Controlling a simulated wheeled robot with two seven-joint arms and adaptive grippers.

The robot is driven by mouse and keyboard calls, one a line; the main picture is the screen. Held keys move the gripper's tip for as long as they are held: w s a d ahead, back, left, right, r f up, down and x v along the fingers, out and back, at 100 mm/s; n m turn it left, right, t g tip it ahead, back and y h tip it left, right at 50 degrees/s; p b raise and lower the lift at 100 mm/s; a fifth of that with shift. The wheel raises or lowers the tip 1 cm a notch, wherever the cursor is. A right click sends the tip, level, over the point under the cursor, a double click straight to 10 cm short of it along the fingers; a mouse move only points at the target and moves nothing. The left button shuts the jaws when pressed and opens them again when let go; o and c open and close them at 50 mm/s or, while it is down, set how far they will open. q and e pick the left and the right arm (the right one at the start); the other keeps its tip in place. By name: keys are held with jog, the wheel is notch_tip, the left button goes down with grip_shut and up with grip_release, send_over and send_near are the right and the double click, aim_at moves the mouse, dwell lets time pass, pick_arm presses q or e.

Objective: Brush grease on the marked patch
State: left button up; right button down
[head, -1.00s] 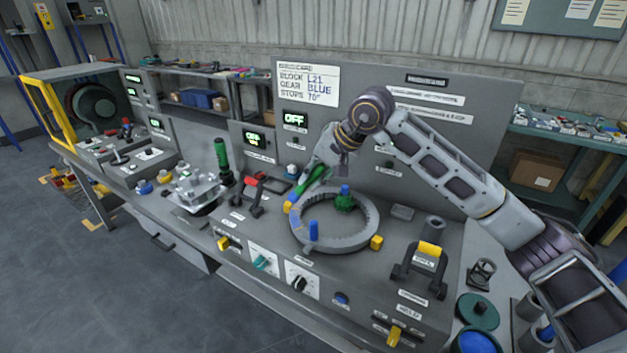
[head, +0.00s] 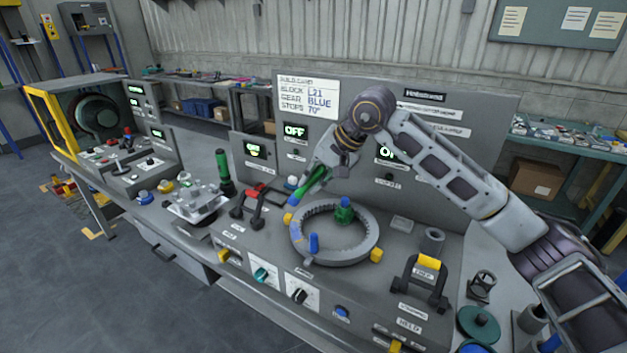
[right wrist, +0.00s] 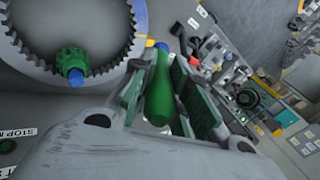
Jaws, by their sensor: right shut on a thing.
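My right gripper (head: 318,172) is shut on the green handle of a brush (head: 308,187). The brush slants down and left toward the back-left rim of a grey toothed ring (head: 348,257). In the right wrist view the green handle (right wrist: 158,98) sits between the fingers, with a blue end near the ring (right wrist: 140,22). Whether the brush tip touches the ring cannot be told. A bluish patch (head: 296,236) shows on the ring's left rim. A green gear with a blue top (head: 344,213) stands inside the ring at the back. My left gripper is not in view.
A yellow-handled clamp (head: 428,263) stands at right. A red-handled lever (head: 252,196) and green-handled tool (head: 223,168) stand left.

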jog(key=shift+r+p, duration=0.3)
jog(key=shift+r, duration=0.85)
jog(key=shift+r, duration=0.2)
